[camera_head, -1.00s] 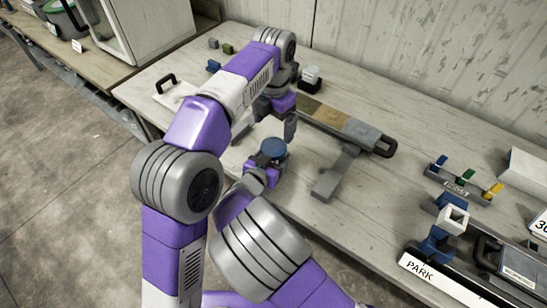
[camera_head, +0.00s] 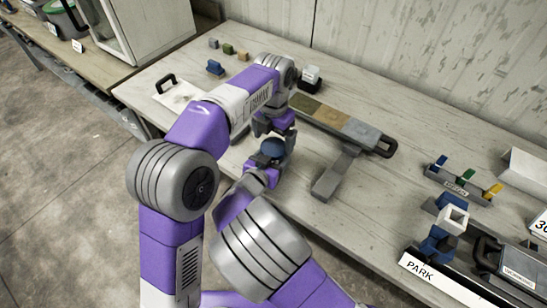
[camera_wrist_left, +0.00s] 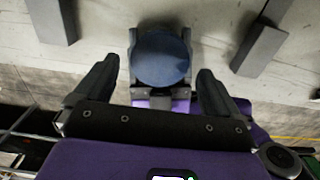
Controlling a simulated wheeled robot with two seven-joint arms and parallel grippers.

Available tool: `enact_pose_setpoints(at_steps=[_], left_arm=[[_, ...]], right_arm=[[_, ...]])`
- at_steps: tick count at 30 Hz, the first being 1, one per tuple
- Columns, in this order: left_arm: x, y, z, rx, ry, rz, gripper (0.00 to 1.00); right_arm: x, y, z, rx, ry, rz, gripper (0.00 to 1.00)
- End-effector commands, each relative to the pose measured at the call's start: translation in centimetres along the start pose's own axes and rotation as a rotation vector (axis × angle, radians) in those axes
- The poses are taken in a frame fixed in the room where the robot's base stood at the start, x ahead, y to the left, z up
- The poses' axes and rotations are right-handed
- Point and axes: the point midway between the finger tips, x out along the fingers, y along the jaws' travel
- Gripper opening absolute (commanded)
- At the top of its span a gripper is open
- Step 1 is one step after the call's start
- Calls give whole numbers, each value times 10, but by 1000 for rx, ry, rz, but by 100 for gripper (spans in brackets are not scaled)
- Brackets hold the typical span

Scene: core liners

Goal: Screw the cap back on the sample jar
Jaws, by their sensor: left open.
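A round blue cap (camera_head: 272,147) shows from above, and it also shows in the left wrist view (camera_wrist_left: 160,58). It appears to sit on top of the sample jar, whose body is hidden under it; I cannot tell how tightly it is seated. My right gripper (camera_head: 266,160) comes from below with grey fingers on both sides of the jar, apparently shut on it, above the table's front edge. My left gripper (camera_head: 274,138) is open just above the cap. In the left wrist view its two dark fingers (camera_wrist_left: 157,72) stand apart, with the cap between and slightly beyond them.
A long board with coloured sections (camera_head: 335,122) and a black handle lies right of the grippers. Small coloured blocks (camera_head: 228,48) stand at the back left. A clip rack (camera_head: 463,188) and a tray labelled PARK (camera_head: 455,285) are at the right.

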Motion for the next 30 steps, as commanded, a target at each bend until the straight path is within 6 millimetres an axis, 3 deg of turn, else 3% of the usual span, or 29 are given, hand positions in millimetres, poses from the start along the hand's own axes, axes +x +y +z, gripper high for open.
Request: enact_pose_setpoints(at_steps=[6,16,27,30], left_arm=[[21,0,0,0,1,-1,97],[24,0,0,1,0,-1,97],[24,0,0,1,0,0,42],[24,0,0,11,0,0,39]], right_arm=[[0,0,0,0,0,0,0],[0,0,0,0,0,0,0],[0,0,0,0,0,0,0],[0,0,0,0,0,0,0]])
